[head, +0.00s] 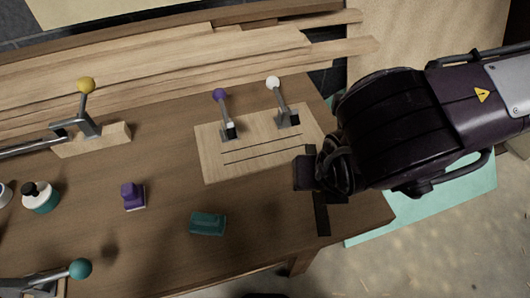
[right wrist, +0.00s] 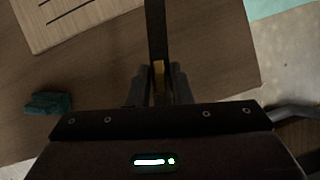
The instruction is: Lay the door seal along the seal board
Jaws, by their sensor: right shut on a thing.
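The seal board (head: 210,165) is a pale wooden board with dark grooves, lying on the workbench; its corner also shows in the right wrist view (right wrist: 85,15). A purple-knobbed lever clamp (head: 224,115) and a white-knobbed one (head: 283,105) stand on its far side. The door seal (head: 321,215) looks like a dark strip at the bench's right end, beside the board and apart from its grooves. My right gripper (head: 306,172) is shut on it; in the right wrist view the strip (right wrist: 155,30) runs up from the fingers, with a yellowish patch between them. My left gripper is not in view.
A teal block (head: 208,223) and a purple block (head: 133,197) lie in front of the board. A yellow-knobbed clamp (head: 88,120) and a bottle (head: 40,197) are left. A teal-knobbed lever (head: 79,268) is front left. Planks (head: 180,60) line the back.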

